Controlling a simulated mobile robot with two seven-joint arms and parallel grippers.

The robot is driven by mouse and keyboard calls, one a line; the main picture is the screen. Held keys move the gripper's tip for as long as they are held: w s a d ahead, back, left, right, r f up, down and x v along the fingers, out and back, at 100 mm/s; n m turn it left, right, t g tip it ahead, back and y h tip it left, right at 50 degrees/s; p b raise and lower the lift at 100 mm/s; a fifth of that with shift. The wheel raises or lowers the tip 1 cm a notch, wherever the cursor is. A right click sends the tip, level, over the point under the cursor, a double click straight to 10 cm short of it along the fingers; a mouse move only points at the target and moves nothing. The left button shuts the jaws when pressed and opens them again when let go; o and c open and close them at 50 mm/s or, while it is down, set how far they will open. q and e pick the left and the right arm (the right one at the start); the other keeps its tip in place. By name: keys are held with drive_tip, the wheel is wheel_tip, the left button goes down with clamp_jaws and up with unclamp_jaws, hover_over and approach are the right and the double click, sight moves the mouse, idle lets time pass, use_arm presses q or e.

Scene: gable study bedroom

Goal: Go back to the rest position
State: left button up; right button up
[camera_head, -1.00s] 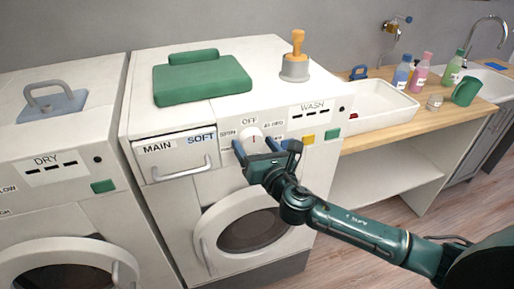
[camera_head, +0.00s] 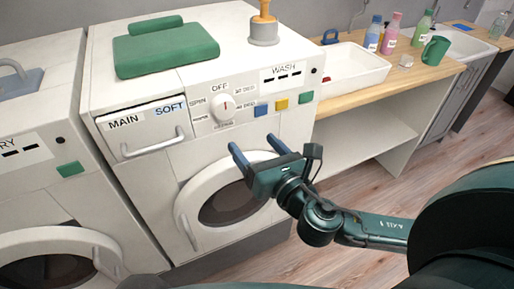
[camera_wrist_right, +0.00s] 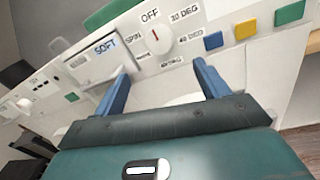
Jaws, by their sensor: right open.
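My right gripper (camera_head: 253,143) is open and empty in front of the washer (camera_head: 150,185), below its control panel and apart from it. Its blue fingers also show in the right wrist view (camera_wrist_right: 162,68), with nothing between them. The white round dial (camera_head: 225,107) sits on the panel, its red mark pointing up towards OFF; it also shows in the wrist view (camera_wrist_right: 159,40). My left gripper is not in view.
The round washer door (camera_head: 183,215) is just below the gripper. A dryer (camera_head: 35,185) stands at left. A wooden counter (camera_head: 415,72) with a white tray (camera_head: 345,66) is at right.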

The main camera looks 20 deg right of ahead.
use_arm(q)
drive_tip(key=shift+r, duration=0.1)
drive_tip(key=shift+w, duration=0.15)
use_arm(e)
drive_tip(key=s+a+f+m+g, duration=0.1)
drive_tip(key=s+f+m+g, duration=0.2)
drive_tip(key=f+m, duration=0.9)
drive_tip(key=s+a+f+m+g, duration=0.1)
drive_tip(key=s+f+m+g, duration=0.3)
drive_tip(key=s+f+m, duration=0.6)
wheel_tip(320, 180, down, 4)
drive_tip(key=m, duration=1)
drive_tip(key=shift+a+r+g+y, duration=0.25)
drive_tip(key=shift+g+y, duration=0.05)
drive_tip(key=shift+y, duration=0.1)
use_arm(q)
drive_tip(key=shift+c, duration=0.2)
